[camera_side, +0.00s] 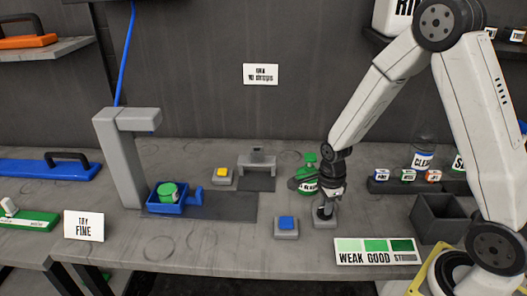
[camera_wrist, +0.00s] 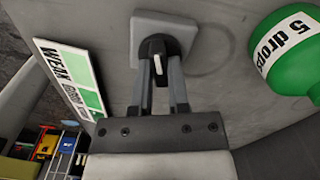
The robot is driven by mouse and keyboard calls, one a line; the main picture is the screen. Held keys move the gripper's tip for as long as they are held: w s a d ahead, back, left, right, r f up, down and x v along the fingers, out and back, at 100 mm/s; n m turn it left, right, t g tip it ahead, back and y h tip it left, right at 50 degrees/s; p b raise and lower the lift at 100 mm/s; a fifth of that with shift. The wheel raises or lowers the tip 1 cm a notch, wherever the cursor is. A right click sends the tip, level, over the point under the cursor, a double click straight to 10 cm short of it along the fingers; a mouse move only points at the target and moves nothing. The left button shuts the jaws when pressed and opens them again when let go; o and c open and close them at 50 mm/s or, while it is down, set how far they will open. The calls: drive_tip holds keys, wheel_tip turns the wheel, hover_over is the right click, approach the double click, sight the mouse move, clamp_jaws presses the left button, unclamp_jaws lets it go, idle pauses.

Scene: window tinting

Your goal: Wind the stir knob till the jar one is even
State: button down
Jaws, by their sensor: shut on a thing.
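The stir knob (camera_wrist: 153,46) is a black knob with a white pointer on a pale square plate, seen in the wrist view. My gripper (camera_wrist: 160,72) is shut on the knob, one finger on each side. In the side view my gripper (camera_side: 326,207) points down over the knob's plate (camera_side: 324,221); the knob itself is mostly hidden there. A small green jar (camera_side: 167,192) sits in a blue holder (camera_side: 166,208) under a grey stand. It is too small to tell whether its colour is even, and I see no number on it.
A green bottle (camera_side: 309,168) marked "5 drops" in the wrist view (camera_wrist: 290,60) stands close by my gripper. A WEAK-GOOD shade card (camera_side: 375,251) lies in front. Blue (camera_side: 286,225) and yellow (camera_side: 222,173) buttons and a grey bin (camera_side: 440,216) stand around.

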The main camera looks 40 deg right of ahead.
drive_tip(key=m, duration=0.6)
drive_tip(key=shift+m, duration=0.3)
idle(0.4)
drive_tip(key=c, duration=0.6)
unclamp_jaws()
drive_tip(key=shift+r, duration=0.15)
drive_tip(key=shift+r, duration=3.8)
